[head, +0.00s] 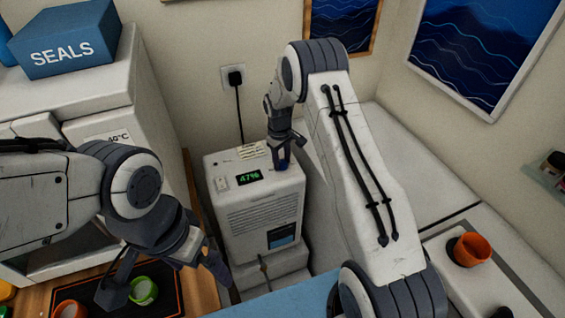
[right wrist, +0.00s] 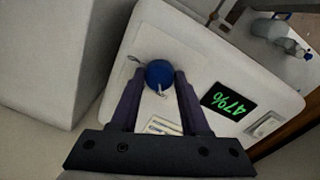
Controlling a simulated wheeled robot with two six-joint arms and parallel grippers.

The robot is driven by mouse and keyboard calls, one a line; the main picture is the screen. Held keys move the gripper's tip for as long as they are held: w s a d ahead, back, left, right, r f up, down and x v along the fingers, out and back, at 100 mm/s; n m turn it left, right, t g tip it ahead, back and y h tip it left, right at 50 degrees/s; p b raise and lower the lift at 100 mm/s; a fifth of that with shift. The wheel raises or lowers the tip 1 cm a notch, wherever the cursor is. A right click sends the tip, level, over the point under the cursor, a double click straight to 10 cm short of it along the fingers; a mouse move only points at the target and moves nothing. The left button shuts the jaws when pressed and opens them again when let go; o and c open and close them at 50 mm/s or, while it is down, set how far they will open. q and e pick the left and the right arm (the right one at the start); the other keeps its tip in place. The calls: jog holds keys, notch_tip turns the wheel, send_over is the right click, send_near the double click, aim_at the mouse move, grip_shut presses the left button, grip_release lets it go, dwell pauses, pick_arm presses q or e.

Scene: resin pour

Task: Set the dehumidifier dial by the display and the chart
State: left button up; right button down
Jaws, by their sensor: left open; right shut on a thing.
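The white dehumidifier (head: 262,215) stands against the back wall. Its green display (head: 249,177) reads 47%, and the display shows rotated in the right wrist view (right wrist: 227,101). The blue dial (right wrist: 159,73) sits on the top panel with small pale marks around it. My right gripper (right wrist: 158,80) is shut on the dial from above; in the head view it is at the top right of the unit. A small printed label, perhaps the chart, (head: 251,150) lies at the back of the top, its text unreadable. My left gripper (head: 165,283) is open and empty above the bench at lower left.
A dark mat (head: 117,301) with an orange cup (head: 70,309) and a green cup (head: 144,291) lies below my left gripper. A blue SEALS box (head: 65,38) sits on a white cabinet. Another orange cup (head: 472,250) stands at right. A black cord runs to a wall socket (head: 234,77).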

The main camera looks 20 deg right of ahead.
jog(key=shift+m, duration=0.3)
dwell(0.4)
jog(key=shift+c, duration=1.9)
grip_release()
notch_tip(320, 180, up, 11)
jog(key=b, duration=0.3)
jog(key=shift+a+f, duration=0.2)
jog(key=shift+a, duration=0.1)
jog(key=shift+s, duration=0.1)
